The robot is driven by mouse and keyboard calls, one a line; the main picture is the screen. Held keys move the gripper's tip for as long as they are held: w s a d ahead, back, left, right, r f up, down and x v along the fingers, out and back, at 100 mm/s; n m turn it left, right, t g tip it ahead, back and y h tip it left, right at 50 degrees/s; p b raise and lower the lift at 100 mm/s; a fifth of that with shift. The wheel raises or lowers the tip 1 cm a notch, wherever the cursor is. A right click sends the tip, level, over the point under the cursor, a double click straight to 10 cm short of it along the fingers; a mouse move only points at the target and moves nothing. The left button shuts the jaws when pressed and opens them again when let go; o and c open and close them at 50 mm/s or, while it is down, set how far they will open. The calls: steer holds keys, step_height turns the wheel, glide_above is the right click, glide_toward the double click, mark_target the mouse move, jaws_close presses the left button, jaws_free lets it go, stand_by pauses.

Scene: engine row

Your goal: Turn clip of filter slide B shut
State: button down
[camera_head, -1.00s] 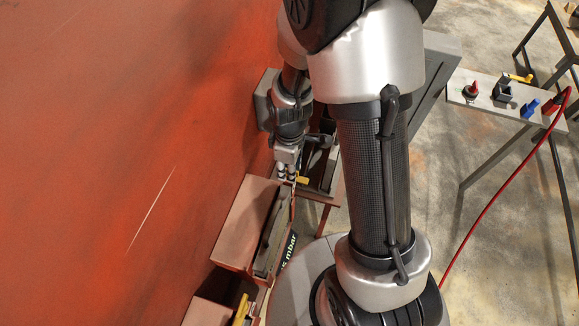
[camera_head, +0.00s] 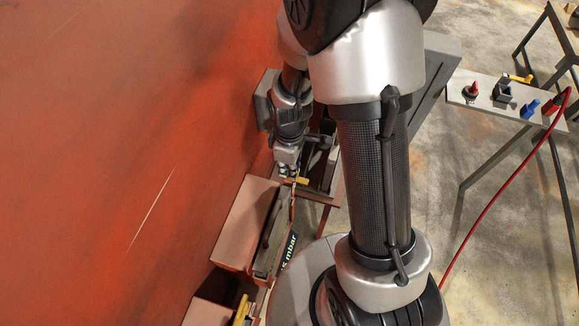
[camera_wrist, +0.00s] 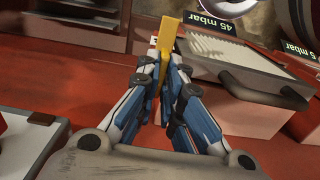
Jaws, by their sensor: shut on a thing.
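The yellow clip (camera_wrist: 166,48) stands between the two fingertips of my gripper (camera_wrist: 163,68) in the wrist view, and my gripper is shut on it. The clip's lower part is hidden by the fingers. In the head view the clip (camera_head: 298,181) shows as a small yellow bar just below my gripper (camera_head: 287,171). A filter slide (camera_wrist: 245,65) with a pale pleated face and a "45 mbar" label lies right of the clip in the wrist view. No letter B is readable on it.
A red housing box (camera_head: 242,222) juts from the large red wall (camera_head: 110,130) below my gripper. Another yellow clip (camera_head: 241,308) is at the bottom edge. A side table (camera_head: 482,98) with small parts stands at right, with a red hose (camera_head: 500,190) hanging from it.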

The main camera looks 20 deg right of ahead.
steer(key=shift+m, duration=0.3)
steer(key=m, duration=0.4)
steer(key=shift+b, duration=0.4)
steer(key=m, duration=0.4)
steer(key=shift+m, duration=0.3)
steer(key=m+b, duration=0.1)
steer(key=m, duration=0.7)
steer(key=shift+m, duration=0.4)
steer(key=c, duration=1.7)
jaws_free()
steer(key=shift+r, duration=0.1)
